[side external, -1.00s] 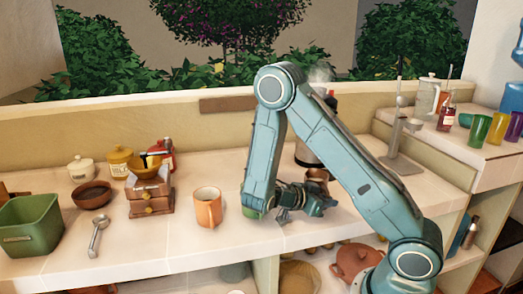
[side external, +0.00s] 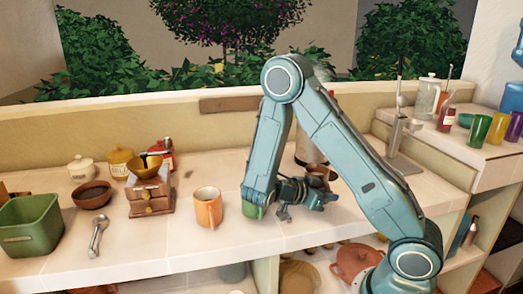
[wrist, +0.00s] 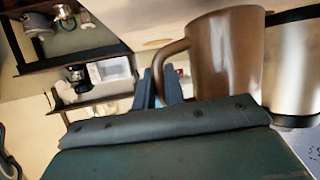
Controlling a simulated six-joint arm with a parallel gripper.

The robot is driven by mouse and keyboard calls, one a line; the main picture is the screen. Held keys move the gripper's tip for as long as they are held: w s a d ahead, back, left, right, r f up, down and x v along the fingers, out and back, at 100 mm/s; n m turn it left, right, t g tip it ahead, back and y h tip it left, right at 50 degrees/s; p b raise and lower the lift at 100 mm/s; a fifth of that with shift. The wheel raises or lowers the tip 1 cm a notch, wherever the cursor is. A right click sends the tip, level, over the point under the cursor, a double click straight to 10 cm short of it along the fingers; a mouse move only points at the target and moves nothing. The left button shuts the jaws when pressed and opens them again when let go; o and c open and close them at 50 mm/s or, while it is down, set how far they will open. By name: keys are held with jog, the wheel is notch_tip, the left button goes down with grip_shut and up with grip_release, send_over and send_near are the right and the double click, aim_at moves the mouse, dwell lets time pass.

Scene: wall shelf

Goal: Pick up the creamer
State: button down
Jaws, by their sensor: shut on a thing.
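The creamer is a brown, glossy vessel with a loop handle. It fills the upper middle of the wrist view (wrist: 222,55) and shows small and partly hidden behind my gripper in the side view (side external: 318,172). My gripper (wrist: 162,90) is shut on the creamer's handle, with its two fingers at the left side of the vessel. In the side view my gripper (side external: 318,193) is low over the right part of the counter. The creamer's base is hidden, so I cannot tell how far it is from the counter.
A silver, dark-rimmed container (wrist: 292,65) stands close behind the creamer. An orange mug (side external: 208,208) is left of my arm. A wooden grinder (side external: 151,190), a spoon (side external: 97,237) and a green bin (side external: 30,230) are farther left. The counter's front edge is near.

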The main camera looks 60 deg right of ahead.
jog(key=shift+r, duration=4)
jog(key=shift+r, duration=0.1)
jog(key=shift+w, duration=0.1)
